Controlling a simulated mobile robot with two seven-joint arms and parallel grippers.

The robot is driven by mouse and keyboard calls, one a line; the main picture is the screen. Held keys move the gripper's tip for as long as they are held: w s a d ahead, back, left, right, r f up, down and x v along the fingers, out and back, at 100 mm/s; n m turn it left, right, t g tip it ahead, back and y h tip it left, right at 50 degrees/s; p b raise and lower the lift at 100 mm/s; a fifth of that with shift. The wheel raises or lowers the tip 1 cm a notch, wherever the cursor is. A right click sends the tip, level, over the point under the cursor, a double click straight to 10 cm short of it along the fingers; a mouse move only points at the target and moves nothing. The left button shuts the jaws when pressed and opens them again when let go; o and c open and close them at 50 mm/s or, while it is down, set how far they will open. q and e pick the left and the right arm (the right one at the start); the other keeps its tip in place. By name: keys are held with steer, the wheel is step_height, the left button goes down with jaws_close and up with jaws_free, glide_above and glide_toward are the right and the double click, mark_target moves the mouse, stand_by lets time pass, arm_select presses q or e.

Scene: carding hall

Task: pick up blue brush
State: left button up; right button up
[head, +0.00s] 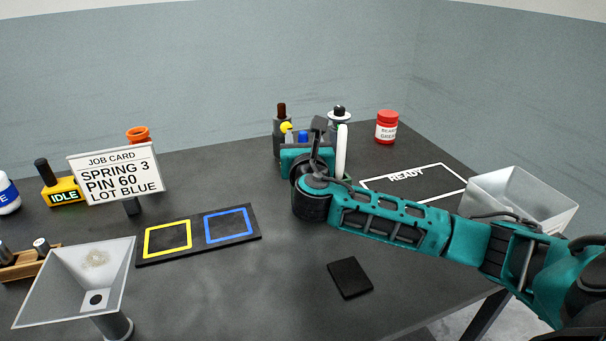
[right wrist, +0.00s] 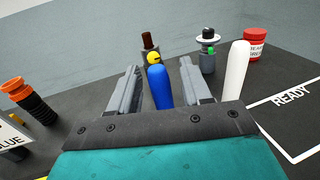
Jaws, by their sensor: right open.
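The blue brush (right wrist: 160,88) shows in the right wrist view as an upright rounded blue handle; its lower end is hidden behind my gripper. In the head view only a small blue tip of it (head: 303,136) shows. My right gripper (right wrist: 158,78) is open, with one finger on each side of the blue handle in the picture. I cannot tell whether the handle is between the fingers or just beyond them. In the head view my right gripper (head: 316,138) is at the brush group and partly hides it. My left gripper is not in view.
A white handle (right wrist: 236,75) stands close on the right, and a yellow-topped one (right wrist: 154,59) behind. A dark bottle (head: 281,120), red jar (head: 386,127) and READY mat (head: 435,180) are near. A grey bin (head: 525,195) sits right. Front middle table is mostly clear.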

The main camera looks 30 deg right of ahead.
steer(key=c, duration=0.6)
jaws_close()
